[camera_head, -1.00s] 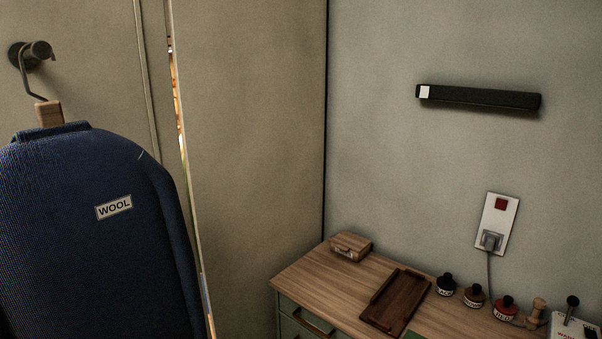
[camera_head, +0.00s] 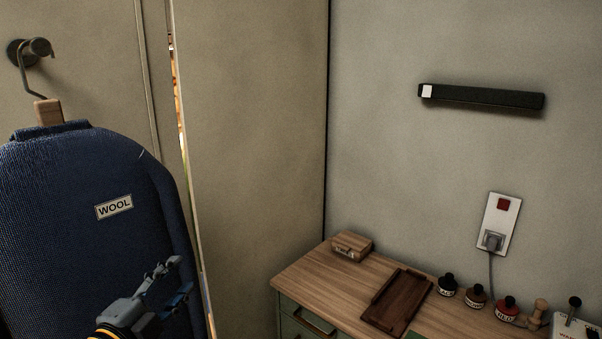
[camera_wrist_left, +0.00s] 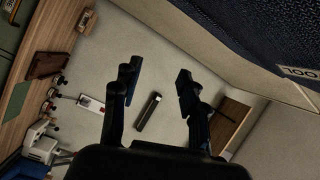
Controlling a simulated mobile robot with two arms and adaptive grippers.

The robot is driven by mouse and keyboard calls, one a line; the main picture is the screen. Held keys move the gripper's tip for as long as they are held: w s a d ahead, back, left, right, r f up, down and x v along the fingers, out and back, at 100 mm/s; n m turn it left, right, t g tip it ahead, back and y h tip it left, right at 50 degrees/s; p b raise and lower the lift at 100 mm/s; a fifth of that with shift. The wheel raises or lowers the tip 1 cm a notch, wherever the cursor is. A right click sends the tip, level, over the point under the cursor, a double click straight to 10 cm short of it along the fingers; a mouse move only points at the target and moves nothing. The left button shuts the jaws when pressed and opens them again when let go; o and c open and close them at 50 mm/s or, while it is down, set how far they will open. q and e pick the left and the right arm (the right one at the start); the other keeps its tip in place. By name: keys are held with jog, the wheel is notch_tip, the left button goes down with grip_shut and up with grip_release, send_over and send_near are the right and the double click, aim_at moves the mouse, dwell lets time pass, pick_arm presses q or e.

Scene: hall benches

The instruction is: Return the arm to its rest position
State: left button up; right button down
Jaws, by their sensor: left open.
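My left gripper (camera_head: 168,285) comes in at the lower left of the head view, in front of the lower part of a blue garment. In the left wrist view its two fingers (camera_wrist_left: 158,82) stand apart with nothing between them. The blue garment (camera_head: 85,190) carries a WOOL label (camera_head: 114,207) and hangs from a wall hook (camera_head: 30,50) by a hanger with a wooden neck. Its dark cloth (camera_wrist_left: 255,35) also fills the upper right of the left wrist view. My right gripper is in neither view.
A wooden bench (camera_head: 310,283) with drawers stands at the lower right. On it are a small wooden box (camera_head: 352,246), a dark tray (camera_head: 397,300) and several ink bottles (camera_head: 475,295). A socket plate (camera_head: 498,224) and a black bar (camera_head: 480,97) are on the wall above.

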pick_arm(q)
jog(key=s+f+n+g+y, duration=0.4)
jog(key=f+n, duration=0.3)
jog(key=f, duration=0.6)
jog(key=s+d+f+n+g, duration=0.1)
jog(key=s+f+n+g, duration=0.35)
jog(key=s+f, duration=0.6)
jog(key=s+d+f+n+g, duration=0.1)
jog(key=s+f+n+g, duration=0.45)
jog(key=s, duration=0.85)
notch_tip(320, 180, down, 30)
jog(key=f+m+g, duration=0.1)
jog(key=m, duration=0.1)
jog(key=s+a+f, duration=0.1)
jog(key=s+f, duration=0.6)
jog(key=s, duration=0.1)
jog(key=s+a+f+g+b, duration=0.1)
jog(key=s+a+f, duration=0.1)
jog(key=s+f, duration=0.6)
jog(key=shift+s+a+f+y+b, duration=0.2)
jog(key=shift+s+a+y+b, duration=0.1)
jog(key=shift+s, duration=0.25)
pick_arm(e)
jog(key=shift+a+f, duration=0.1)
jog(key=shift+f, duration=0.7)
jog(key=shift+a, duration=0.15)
